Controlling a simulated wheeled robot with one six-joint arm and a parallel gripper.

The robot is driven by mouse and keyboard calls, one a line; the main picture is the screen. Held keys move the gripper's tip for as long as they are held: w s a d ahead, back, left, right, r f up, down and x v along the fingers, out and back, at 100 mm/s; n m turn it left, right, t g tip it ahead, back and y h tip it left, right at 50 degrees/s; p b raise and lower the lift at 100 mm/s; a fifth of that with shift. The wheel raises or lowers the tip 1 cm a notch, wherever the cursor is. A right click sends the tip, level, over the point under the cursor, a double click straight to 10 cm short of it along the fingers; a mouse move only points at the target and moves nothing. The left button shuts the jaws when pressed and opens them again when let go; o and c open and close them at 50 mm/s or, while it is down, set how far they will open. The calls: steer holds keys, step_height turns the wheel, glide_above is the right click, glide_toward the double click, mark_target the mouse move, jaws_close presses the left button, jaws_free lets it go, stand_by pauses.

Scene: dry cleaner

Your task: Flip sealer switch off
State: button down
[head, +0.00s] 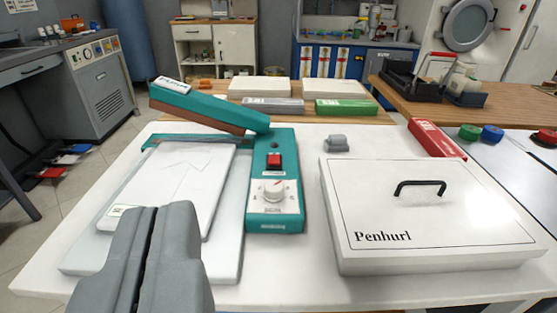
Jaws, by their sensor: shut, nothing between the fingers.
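The teal sealer (285,214) stands on the white table, its long arm (205,106) raised toward the upper left. On its top face is a red rocker switch (274,161), with a white dial (273,191) below it. I cannot tell from this view which way the switch is tipped. My gripper (153,212) is shut and empty at the lower left. It appears in front of the white sheet or bag (181,173) lying at the sealer's left, and is apart from the switch. It hides part of the table's front edge.
A white box (436,218) marked Penhurl, with a black handle, fills the right of the table. A small grey object (336,143) sits behind, between sealer and box. Green (346,107) and red (437,139) boxes lie farther back. A clear strip separates sealer and Penhurl box.

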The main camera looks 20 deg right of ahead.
steer(key=w+d+f+m+g, duration=0.1)
steer(key=w+d+f+g, duration=0.2)
steer(key=w, duration=0.8)
steer(key=w+d+f+m+g+h, duration=0.1)
steer(key=w+d+f+g, duration=0.3)
steer(key=w, duration=0.7)
steer(key=w+d+f+g, duration=0.3)
steer(key=w+d, duration=0.3)
steer(key=w, duration=0.5)
steer(key=shift+f+m+h, duration=0.25)
steer(key=shift+m+h, duration=0.15)
steer(key=shift+w+f, duration=0.1)
glide_above(278, 161)
steer(key=s, duration=0.1)
step_height(278, 161, down, 8)
steer(key=shift+s+a+f, duration=0.1)
steer(key=shift+f, duration=0.1)
steer(key=shift+s+a+f, duration=0.1)
steer(key=shift+s+f, duration=0.1)
steer(key=shift+f, duration=0.35)
steer(key=shift+s+f, duration=0.15)
steer(key=shift+f, duration=0.35)
steer(key=shift+s+f, duration=0.1)
steer(key=shift+f, duration=0.7)
